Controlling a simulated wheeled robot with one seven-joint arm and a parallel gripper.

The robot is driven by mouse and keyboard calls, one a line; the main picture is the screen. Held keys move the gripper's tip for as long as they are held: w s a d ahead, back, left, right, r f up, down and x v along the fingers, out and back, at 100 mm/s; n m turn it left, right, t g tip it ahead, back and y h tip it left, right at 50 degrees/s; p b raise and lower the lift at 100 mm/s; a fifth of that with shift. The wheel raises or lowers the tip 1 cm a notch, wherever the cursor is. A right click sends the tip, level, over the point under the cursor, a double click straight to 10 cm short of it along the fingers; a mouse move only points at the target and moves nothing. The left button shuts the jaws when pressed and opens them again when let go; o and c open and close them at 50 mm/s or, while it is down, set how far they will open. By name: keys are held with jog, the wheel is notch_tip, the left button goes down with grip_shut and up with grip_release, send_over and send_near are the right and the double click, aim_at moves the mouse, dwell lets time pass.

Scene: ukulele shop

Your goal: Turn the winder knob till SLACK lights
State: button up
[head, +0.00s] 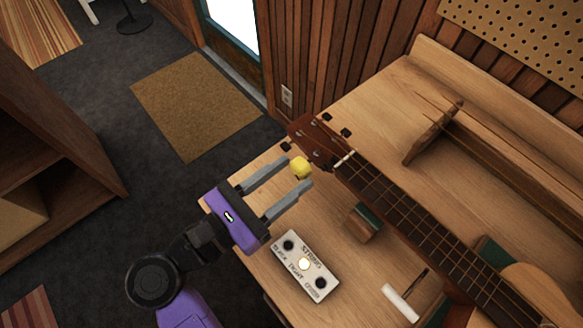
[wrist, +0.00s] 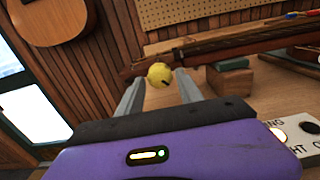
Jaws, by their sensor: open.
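The yellow winder knob (head: 301,167) is at the ukulele's headstock (head: 316,140); it also shows in the wrist view as a yellow ball (wrist: 159,74) with a dark mark. My purple gripper (head: 296,173) is open, its two grey fingers pointing at the headstock. In the wrist view the knob appears between the fingertips (wrist: 160,80); I cannot tell whether either finger touches it. A white STRING box (head: 291,262) lies on the bench beside my gripper. Its middle lamp (head: 304,264), by TIGHT, is lit; the SLACK lamp (head: 288,245) and the third lamp (head: 320,283) are dark.
The ukulele neck (head: 400,215) runs across the wooden bench (head: 345,255), above a green-topped block (head: 365,222). A white roll (head: 400,303) lies near the front. A wooden rack (head: 434,133) stands behind. Open floor with a brown mat (head: 195,105) is to the left.

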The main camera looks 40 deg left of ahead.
jog(key=shift+w, duration=0.55)
grip_shut()
